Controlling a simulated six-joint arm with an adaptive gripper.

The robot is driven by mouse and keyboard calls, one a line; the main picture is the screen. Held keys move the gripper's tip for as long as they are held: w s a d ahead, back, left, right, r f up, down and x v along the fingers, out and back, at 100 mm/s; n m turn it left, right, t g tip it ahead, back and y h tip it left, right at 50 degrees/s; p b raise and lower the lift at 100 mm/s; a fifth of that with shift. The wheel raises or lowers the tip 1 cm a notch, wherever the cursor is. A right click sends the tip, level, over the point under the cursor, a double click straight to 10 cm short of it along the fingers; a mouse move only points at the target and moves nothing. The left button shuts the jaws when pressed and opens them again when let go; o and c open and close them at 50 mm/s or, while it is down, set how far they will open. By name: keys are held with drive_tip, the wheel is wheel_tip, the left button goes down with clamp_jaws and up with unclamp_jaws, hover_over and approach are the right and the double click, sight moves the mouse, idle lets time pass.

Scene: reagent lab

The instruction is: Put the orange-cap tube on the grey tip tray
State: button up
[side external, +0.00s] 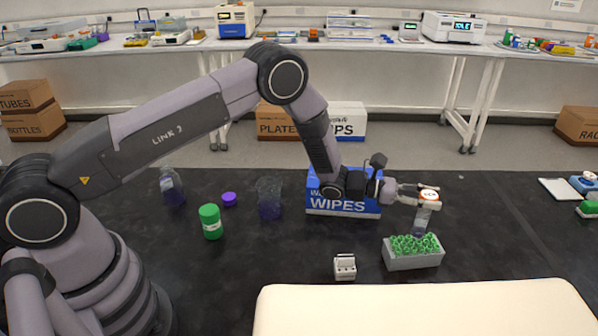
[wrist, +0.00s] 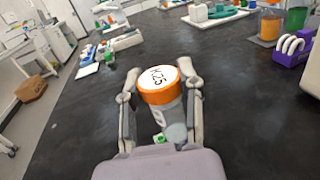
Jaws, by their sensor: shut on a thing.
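The orange-cap tube (side external: 423,216) is upright in my gripper (side external: 427,195), its cap topmost. In the wrist view, the fingers of my gripper (wrist: 159,90) are shut on either side of the tube (wrist: 168,114), just under its orange cap marked K25. The grey tip tray (side external: 413,262), a grey box full of green tips, stands on the black bench below the tube. The tube's lower end appears over the back of the tray; I cannot tell whether it touches the tips. In the wrist view the tray is mostly hidden by the tube and gripper.
A blue wipes box (side external: 343,207) stands just behind my wrist. A small white holder (side external: 345,267) sits left of the tray, and a cream pad (side external: 420,308) lies in front. The bench right of the tray is clear.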

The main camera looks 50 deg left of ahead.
sight(426, 211)
drive_tip(key=shift+w+f, duration=0.1)
drive_tip(key=shift+f, duration=1.55)
drive_tip(key=shift+f, duration=0.15)
drive_tip(key=o, duration=0.8)
drive_tip(key=shift+c, duration=0.2)
